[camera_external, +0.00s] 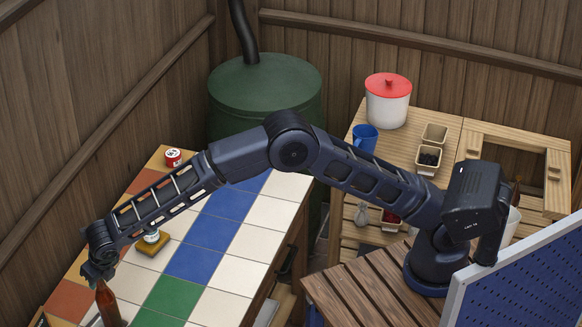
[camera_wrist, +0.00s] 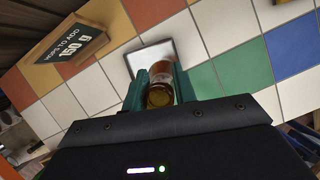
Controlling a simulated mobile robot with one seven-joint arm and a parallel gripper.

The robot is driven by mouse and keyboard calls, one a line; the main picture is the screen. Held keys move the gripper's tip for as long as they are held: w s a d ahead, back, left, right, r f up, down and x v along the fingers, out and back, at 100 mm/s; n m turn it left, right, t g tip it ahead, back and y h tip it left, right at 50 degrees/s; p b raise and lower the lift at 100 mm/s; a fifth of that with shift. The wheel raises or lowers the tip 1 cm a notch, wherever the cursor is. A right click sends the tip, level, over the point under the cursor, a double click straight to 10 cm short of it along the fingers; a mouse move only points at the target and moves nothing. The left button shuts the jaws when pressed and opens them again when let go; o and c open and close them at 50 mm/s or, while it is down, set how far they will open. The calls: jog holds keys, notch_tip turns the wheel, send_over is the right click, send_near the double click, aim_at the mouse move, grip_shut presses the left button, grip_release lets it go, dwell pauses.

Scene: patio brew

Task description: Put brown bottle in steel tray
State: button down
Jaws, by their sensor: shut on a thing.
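The brown bottle (camera_external: 107,306) hangs upright below my gripper (camera_external: 101,280) at the lower left of the external view; its bottom is cut off by the frame edge. In the wrist view my gripper (camera_wrist: 162,88) has its teal fingers shut on the bottle (camera_wrist: 159,94), seen from its top end. The steel tray (camera_wrist: 188,44), a pale square with a thin rim, lies on the tiled counter just beyond the fingers. The bottle overlaps the tray in this view; I cannot tell whether it touches it. The tray is hardly visible in the external view.
A dark sign (camera_wrist: 72,48) reading "HOPS TO ADD 150 g" stands left of the tray. A yellow block (camera_external: 147,245) with a small jar (camera_external: 152,236) and a red-and-white can (camera_external: 173,157) stand further back. Bare tiles (camera_external: 205,262) lie to the right.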

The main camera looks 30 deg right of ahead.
jog(key=shift+f, duration=0.55)
jog(key=c, duration=1.1)
grip_release()
jog(key=shift+r, duration=0.1)
jog(key=v, duration=1.3)
jog(key=shift+w, duration=0.1)
